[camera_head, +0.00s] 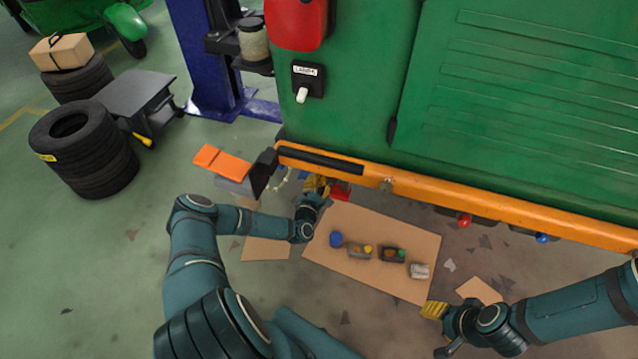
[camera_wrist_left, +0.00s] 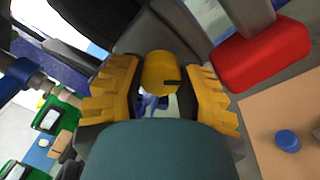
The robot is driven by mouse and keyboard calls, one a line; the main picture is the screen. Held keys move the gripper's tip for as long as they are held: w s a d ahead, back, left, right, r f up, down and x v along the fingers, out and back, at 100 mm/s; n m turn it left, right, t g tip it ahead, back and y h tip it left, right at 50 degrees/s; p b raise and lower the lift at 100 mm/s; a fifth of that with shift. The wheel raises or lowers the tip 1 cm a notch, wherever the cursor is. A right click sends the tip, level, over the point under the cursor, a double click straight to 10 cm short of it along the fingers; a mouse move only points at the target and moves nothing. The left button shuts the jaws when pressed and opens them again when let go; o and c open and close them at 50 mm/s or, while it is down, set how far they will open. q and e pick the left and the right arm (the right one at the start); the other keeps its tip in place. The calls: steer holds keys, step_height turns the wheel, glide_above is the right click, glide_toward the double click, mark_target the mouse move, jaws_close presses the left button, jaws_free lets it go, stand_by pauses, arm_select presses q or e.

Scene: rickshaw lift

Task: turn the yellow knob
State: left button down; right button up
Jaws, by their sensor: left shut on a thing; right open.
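The yellow knob (camera_wrist_left: 160,72) shows in the left wrist view as a short yellow cylinder with a dark slot mark. It sits between the two yellow fingers of my left gripper (camera_head: 316,184), which is shut on it. In the head view this gripper is at the lower edge of the green vehicle, under the orange bar, and the knob cannot be made out there. My right gripper (camera_head: 434,310) is open and empty, low on the right by the cardboard's corner.
A red block (camera_wrist_left: 262,55) is right beside the left gripper. A cardboard sheet (camera_head: 350,220) on the floor holds a blue cap (camera_head: 336,239) and several small parts. The orange bar (camera_head: 450,201) runs above, with red (camera_head: 464,221) and blue (camera_head: 542,238) knobs below it.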

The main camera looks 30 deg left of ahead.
arm_select(q)
steer(key=shift+a+n, duration=0.15)
steer(key=shift+n, duration=0.15)
steer(key=c, duration=0.5)
jaws_free()
steer(key=shift+d+f, duration=0.15)
steer(key=shift+d, duration=0.05)
steer(key=shift+s+d+f, duration=0.1)
steer(key=shift+s+d, duration=0.05)
steer(key=shift+s, duration=0.3)
steer(key=shift+a+r+v, duration=0.1)
steer(key=shift+r+v, duration=0.05)
steer(key=shift+v, duration=1.6)
steer(key=shift+a+r+v, duration=0.1)
steer(key=shift+r+v, duration=0.05)
steer(key=shift+v, duration=1.55)
